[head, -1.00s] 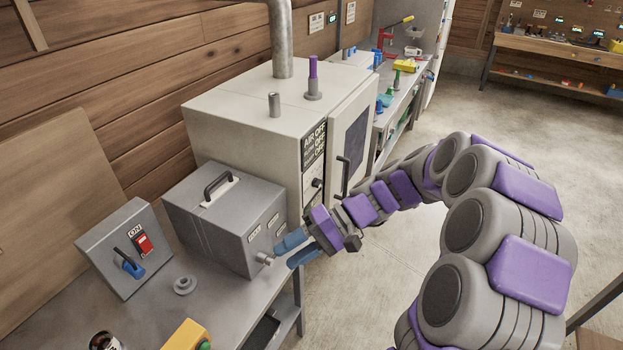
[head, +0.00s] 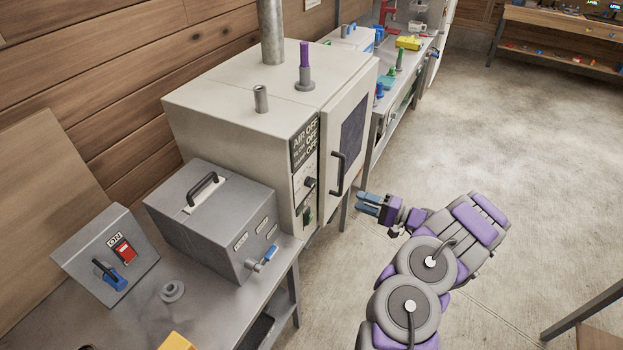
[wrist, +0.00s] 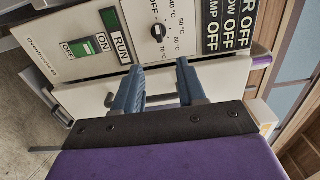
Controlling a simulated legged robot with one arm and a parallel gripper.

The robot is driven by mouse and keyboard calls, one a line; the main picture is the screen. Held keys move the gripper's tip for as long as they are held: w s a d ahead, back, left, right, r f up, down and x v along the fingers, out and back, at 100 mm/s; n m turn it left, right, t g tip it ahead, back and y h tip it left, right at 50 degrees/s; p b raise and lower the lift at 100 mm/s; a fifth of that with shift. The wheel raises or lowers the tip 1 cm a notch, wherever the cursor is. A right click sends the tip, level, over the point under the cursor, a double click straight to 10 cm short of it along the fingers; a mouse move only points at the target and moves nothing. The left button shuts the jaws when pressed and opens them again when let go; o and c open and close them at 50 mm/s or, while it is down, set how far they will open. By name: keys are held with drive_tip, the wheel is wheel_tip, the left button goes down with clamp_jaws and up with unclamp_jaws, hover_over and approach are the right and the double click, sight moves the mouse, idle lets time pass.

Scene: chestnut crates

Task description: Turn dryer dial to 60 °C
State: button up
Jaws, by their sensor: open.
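The dryer, a beige cabinet (head: 235,125), stands at the middle left in the head view. Its front panel carries a black dial (head: 309,182), which also shows in the wrist view (wrist: 158,31) amid marks from 40 °C to 70 °C. I cannot tell which mark the dial points to. My gripper (head: 367,203) is open and empty, in front of the dryer and to the right of the panel in the head view. In the wrist view its blue fingers (wrist: 157,76) are spread below the dial, apart from it.
A green OFF/RUN switch (wrist: 90,46) sits beside the dial. The dryer door has a black handle (head: 340,173). A grey metal box (head: 205,238) with a blue-tipped lever (head: 264,258) and a sloped switch box (head: 95,245) stand on the bench. Open floor lies to the right.

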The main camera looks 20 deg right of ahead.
sight(310, 183)
drive_tip(key=b+x, duration=0.1)
drive_tip(key=x, duration=1.6)
drive_tip(key=shift+w+f+b, duration=0.2)
drive_tip(key=shift+f+b, duration=0.1)
drive_tip(key=shift+b, duration=0.05)
drive_tip(key=shift+d, duration=0.25)
drive_tip(key=shift+c, duration=0.2)
drive_tip(key=shift+c, duration=0.8)
drive_tip(key=shift+a, duration=0.1)
drive_tip(key=c, duration=0.5)
